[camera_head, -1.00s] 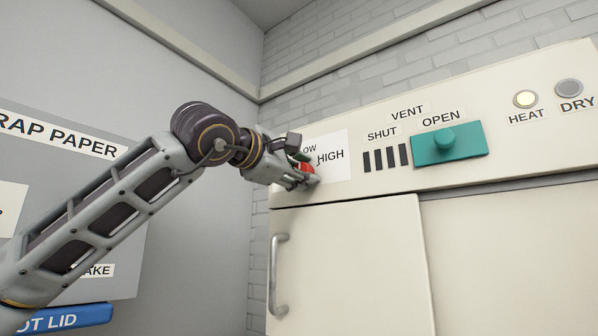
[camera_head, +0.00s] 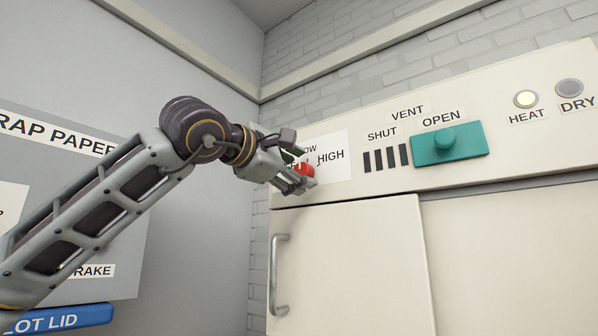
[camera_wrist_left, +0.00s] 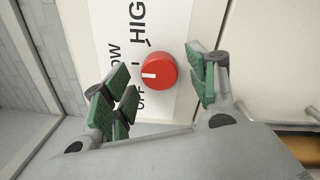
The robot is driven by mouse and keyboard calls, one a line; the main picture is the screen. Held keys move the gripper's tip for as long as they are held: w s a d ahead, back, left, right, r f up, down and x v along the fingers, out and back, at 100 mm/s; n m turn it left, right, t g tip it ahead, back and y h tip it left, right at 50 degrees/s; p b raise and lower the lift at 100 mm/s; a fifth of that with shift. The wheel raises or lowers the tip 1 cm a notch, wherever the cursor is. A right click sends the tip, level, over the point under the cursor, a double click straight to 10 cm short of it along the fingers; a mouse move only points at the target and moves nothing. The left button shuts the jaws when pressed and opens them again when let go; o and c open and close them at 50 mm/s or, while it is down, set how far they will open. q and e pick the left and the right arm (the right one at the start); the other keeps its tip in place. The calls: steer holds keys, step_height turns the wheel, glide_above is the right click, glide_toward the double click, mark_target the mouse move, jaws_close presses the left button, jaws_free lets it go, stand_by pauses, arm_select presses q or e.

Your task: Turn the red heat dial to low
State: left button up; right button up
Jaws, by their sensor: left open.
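The red heat dial (camera_head: 307,169) sits on a white label plate (camera_head: 338,150) at the left end of the cream panel. My left gripper (camera_head: 299,171) is open in front of the dial. In the wrist view its green-padded fingers stand on either side of the dial, with gaps to it. In the head view the gripper hides part of the dial and of LOW. My right gripper is not in view.
Right of the dial are vent slots (camera_head: 385,158), a teal vent slider (camera_head: 447,146) near OPEN, a lit HEAT lamp (camera_head: 526,99) and a grey DRY lamp (camera_head: 569,88). Below is a cabinet door with a metal handle (camera_head: 279,274). A grey wall stands at left.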

arm_select(q)
steer(key=v, duration=1)
steer(key=shift+s+a, duration=0.2)
steer(key=shift+f, duration=0.1)
stand_by(0.4)
